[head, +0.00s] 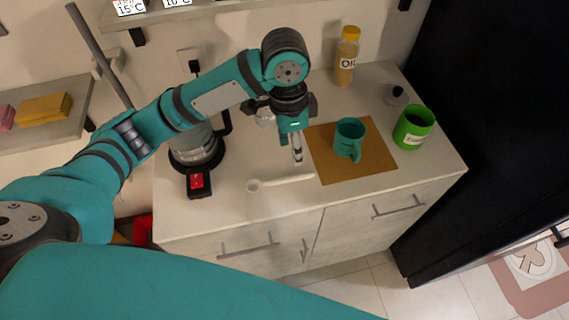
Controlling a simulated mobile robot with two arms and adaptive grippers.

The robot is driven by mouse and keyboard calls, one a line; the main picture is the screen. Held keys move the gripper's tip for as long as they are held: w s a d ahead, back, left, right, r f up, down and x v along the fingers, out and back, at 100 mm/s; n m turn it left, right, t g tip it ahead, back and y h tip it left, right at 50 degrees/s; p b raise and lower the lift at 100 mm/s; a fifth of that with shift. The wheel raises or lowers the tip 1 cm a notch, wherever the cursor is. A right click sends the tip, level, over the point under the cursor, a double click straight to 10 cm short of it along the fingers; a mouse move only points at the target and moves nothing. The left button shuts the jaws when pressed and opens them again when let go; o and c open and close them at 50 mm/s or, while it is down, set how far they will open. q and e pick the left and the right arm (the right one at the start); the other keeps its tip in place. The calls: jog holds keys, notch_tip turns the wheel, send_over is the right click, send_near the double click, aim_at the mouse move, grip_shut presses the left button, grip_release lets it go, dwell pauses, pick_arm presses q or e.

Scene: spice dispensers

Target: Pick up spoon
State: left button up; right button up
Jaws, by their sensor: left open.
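The pale spoon (285,182) lies on the light countertop near its front edge. Its round bowl end is at the left and its handle runs right toward the brown mat. My left gripper (297,160) points down just behind the handle in the picture, with its jaws open and empty. The height of its fingertips above the counter is hard to tell. The spoon shows in full. My right gripper is out of view.
A teal mug (349,138) stands on the brown mat (385,173). A green container (413,127), an oil bottle (346,58) and a small dark-topped item (396,95) stand around it. A kettle (194,148) stands on its dark base at left.

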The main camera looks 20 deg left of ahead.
pick_arm(q)
notch_tip(320, 180, up, 3)
jog(key=a, duration=0.2)
jog(key=p, duration=0.2)
send_over(288, 178)
jog(key=shift+y, duration=0.4)
jog(key=f, duration=1.1)
jog(key=shift+s+a+f, duration=0.2)
jog(key=shift+a+f, duration=0.1)
jog(key=shift+a, duration=0.05)
jog(key=shift+f, duration=0.45)
jog(key=f, duration=0.3)
jog(key=f+p, duration=0.1)
jog(key=shift+w+d+f, duration=0.2)
jog(key=shift+d+f, duration=0.1)
jog(key=shift+f, duration=0.1)
jog(key=shift+c, duration=0.5)
grip_shut()
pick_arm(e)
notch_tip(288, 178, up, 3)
